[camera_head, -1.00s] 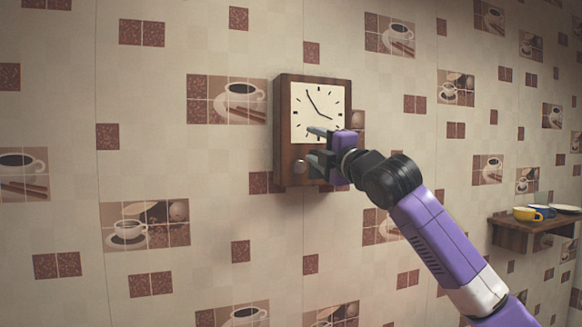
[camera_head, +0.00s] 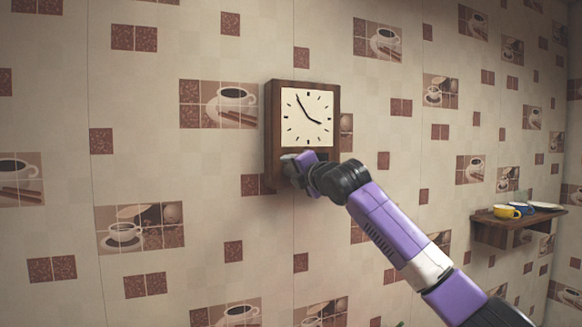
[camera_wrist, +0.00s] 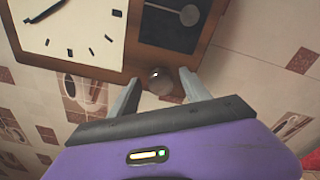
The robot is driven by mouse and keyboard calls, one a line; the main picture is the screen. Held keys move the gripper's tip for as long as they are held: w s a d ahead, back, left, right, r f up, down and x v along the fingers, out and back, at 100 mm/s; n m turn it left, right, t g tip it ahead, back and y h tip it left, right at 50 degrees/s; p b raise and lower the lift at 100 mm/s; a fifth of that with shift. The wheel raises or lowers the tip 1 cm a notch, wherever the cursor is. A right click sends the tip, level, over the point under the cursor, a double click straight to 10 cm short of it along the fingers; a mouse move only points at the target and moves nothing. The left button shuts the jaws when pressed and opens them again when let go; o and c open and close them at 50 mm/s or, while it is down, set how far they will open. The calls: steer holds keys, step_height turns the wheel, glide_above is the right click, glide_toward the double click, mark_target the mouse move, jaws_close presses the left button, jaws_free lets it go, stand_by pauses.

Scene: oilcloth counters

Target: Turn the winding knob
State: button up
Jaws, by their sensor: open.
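The wooden wall clock (camera_head: 272,128) hangs on the wall, with a cream square dial (camera_head: 307,118) and black hands. In the wrist view its dial (camera_wrist: 75,30) is at the upper left and a dark window with a round pendulum (camera_wrist: 188,15) is at the top. The round greyish winding knob (camera_wrist: 160,81) sits on the clock's lower wooden part. My gripper (camera_wrist: 158,86) is open, with one grey finger on each side of the knob; I cannot tell whether either touches it. In the head view my gripper (camera_head: 290,163) covers the clock's lower part and hides the knob.
A small wooden wall shelf (camera_head: 490,232) at the right holds a yellow cup (camera_head: 506,212), a blue cup and a pale plate. The patterned wall is close behind the clock. The space left of the clock is free.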

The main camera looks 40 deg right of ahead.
steer(key=shift+w+d, duration=0.15)
steer(key=shift+w, duration=0.4)
jaws_close()
steer(key=shift+m, duration=0.3)
steer(key=m, duration=0.9)
steer(key=shift+f, duration=0.1)
steer(key=m, duration=0.4)
steer(key=shift+m+h, duration=0.4)
steer(key=shift+f+m+p, duration=0.1)
steer(key=shift+m+p, duration=0.3)
steer(key=shift+m, duration=1.6)
